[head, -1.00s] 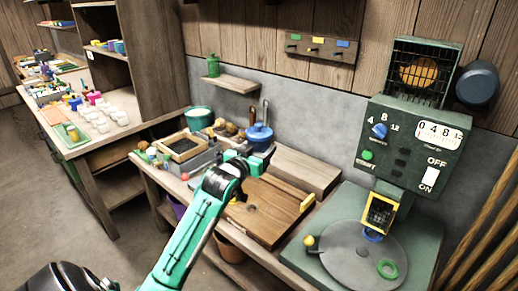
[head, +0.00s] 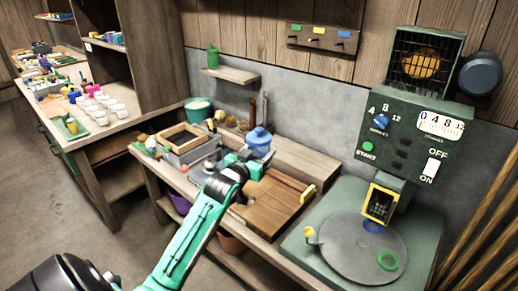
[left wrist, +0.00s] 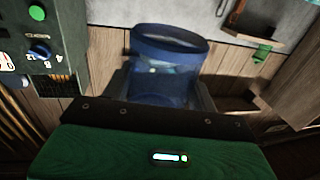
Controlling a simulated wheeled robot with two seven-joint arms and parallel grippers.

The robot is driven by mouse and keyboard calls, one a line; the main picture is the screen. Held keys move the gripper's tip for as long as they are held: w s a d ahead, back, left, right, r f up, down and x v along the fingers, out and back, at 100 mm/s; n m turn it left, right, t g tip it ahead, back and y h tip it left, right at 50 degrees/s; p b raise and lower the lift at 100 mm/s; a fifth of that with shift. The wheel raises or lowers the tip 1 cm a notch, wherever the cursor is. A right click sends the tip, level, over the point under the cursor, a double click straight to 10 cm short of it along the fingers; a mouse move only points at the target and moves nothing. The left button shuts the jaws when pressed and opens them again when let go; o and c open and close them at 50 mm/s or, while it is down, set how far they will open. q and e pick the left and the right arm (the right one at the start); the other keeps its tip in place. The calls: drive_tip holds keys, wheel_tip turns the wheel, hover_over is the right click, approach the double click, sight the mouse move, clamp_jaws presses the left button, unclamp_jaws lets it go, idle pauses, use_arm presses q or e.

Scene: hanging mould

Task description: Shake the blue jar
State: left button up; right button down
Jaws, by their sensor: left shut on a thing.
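The blue jar (head: 259,140) is held above the workbench, left of its middle. In the head view it looks roughly upright, with a blue lid on top. My left gripper (head: 243,160) is shut on the jar, with a jaw on each side of it. In the left wrist view the jar (left wrist: 165,75) stands between the dark fingers and looks see-through, with something pale blue inside. My green gripper body hides its near end there. My right gripper is not in view.
A wooden board (head: 270,208) lies on the bench below the jar. A small shelf (head: 229,75) is above.

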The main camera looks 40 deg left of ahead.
sight(259, 133)
use_arm(q)
drive_tip(key=shift+r, duration=0.15)
wheel_tip(259, 133, up, 7)
drive_tip(key=p, duration=0.7)
drive_tip(key=shift+r, duration=0.1)
wheel_tip(259, 133, down, 8)
drive_tip(key=b, duration=0.3)
drive_tip(key=shift+r, duration=0.35)
